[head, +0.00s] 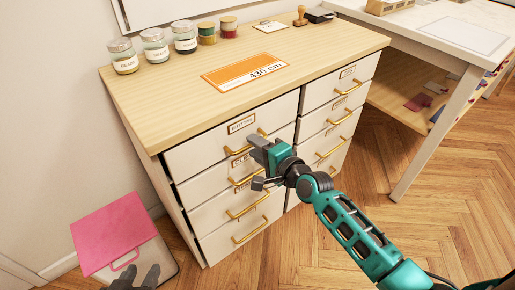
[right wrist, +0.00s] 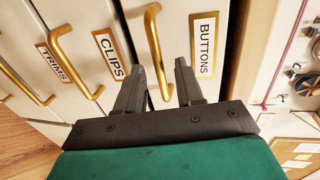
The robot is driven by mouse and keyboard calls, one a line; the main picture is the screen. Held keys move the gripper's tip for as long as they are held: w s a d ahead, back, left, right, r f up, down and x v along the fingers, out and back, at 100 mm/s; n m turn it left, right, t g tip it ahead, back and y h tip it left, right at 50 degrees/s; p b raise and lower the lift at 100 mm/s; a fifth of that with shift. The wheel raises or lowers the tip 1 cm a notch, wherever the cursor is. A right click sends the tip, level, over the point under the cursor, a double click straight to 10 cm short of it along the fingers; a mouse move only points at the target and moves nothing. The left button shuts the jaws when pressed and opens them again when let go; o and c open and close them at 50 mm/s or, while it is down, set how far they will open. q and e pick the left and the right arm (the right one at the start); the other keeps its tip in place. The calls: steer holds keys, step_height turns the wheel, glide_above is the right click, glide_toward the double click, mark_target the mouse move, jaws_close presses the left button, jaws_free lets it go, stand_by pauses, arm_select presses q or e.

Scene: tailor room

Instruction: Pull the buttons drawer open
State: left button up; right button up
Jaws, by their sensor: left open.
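The buttons drawer (head: 210,148) is the top left drawer of a white cabinet with a wooden top, and its front looks flush with the drawers below. Its label (right wrist: 205,45) reads BUTTONS in the right wrist view. Its brass handle (right wrist: 153,42) runs down between the two dark fingers of my right gripper (right wrist: 162,85). These fingers stand apart, with gaps beside the handle. In the head view my right gripper (head: 258,148) is at this drawer's front and hides part of the handle. My left gripper (head: 140,278) is open and empty at the bottom left, away from the cabinet.
The clips drawer (right wrist: 90,35) and trims drawer (right wrist: 40,35) lie below. A pink-lidded box (head: 112,232) is on the floor near my left gripper. A table (head: 455,40) stands right.

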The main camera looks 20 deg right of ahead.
steer(key=shift+c, duration=0.5)
jaws_close()
stand_by(0.8)
